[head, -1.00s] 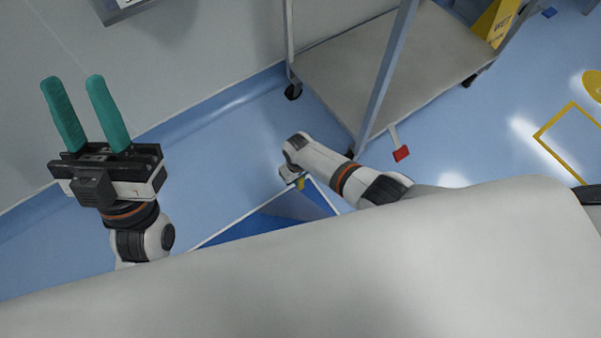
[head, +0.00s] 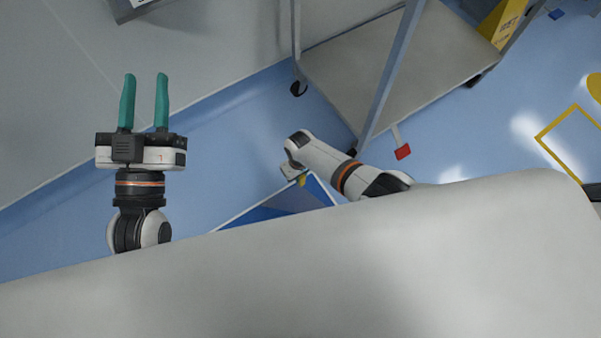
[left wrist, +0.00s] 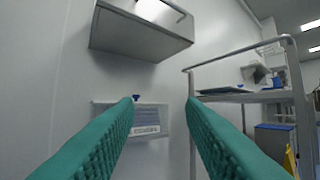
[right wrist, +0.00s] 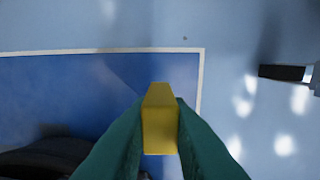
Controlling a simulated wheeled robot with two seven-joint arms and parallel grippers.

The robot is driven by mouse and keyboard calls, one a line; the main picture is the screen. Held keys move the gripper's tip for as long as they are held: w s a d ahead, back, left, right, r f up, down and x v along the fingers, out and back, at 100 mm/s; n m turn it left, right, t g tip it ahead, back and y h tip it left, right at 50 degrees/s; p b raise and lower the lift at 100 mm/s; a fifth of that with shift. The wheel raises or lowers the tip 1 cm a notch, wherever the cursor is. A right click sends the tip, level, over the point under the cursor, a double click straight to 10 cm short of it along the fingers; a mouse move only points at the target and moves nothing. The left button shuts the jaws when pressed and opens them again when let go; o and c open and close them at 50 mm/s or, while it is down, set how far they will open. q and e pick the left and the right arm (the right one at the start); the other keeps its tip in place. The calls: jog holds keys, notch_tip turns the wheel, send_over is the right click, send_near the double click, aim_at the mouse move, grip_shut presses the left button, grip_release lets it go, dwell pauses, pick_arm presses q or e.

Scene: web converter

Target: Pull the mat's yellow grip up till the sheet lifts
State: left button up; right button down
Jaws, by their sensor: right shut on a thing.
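The blue mat (head: 262,213) with a white border lies on the floor, mostly hidden behind my grey body in the head view. Its corner also shows in the right wrist view (right wrist: 60,85). The yellow grip (right wrist: 159,120) is between the teal fingers of my right gripper (right wrist: 160,135), which is shut on it near the mat's corner. In the head view the yellow grip (head: 301,181) is a small spot by that gripper. A darker blue patch shows on the mat near the corner. My left gripper (head: 145,92) is open, empty and raised, away from the mat.
A grey cart (head: 400,60) with metal posts stands close beyond my right arm. A red tab (head: 403,152) sticks out from it. A wall-mounted box (left wrist: 140,38) and a shelf holder (left wrist: 146,118) are ahead of my left gripper. Blue floor is open to the right.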

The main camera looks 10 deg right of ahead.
jog(key=c, duration=1.3)
grip_release()
pick_arm(q)
jog(key=shift+f, duration=0.1)
pick_arm(e)
jog(key=shift+r, duration=0.1)
jog(key=shift+r, duration=0.15)
notch_tip(320, 180, up, 2)
jog(key=shift+r+p, duration=0.25)
jog(key=shift+p, duration=0.9)
pick_arm(q)
notch_tip(320, 180, down, 13)
jog(key=s+a+g+y+p, duration=0.2)
jog(key=s+a+g+y, duration=0.15)
jog(key=g, duration=0.65)
pick_arm(e)
notch_tip(320, 180, up, 3)
jog(key=shift+f, duration=0.1)
notch_tip(320, 180, up, 3)
jog(key=shift+r+p, duration=0.2)
jog(key=shift+p, duration=0.85)
pick_arm(q)
jog(key=s+a+f+g+y+p, duration=0.1)
jog(key=s+a+f+g+y, duration=0.1)
jog(key=s+g, duration=0.6)
jog(key=shift+s+a+f+n, duration=0.4)
jog(key=shift+s+a+f, duration=0.3)
jog(key=shift+s+f, duration=0.65)
pick_arm(e)
jog(key=shift+r, duration=1.35)
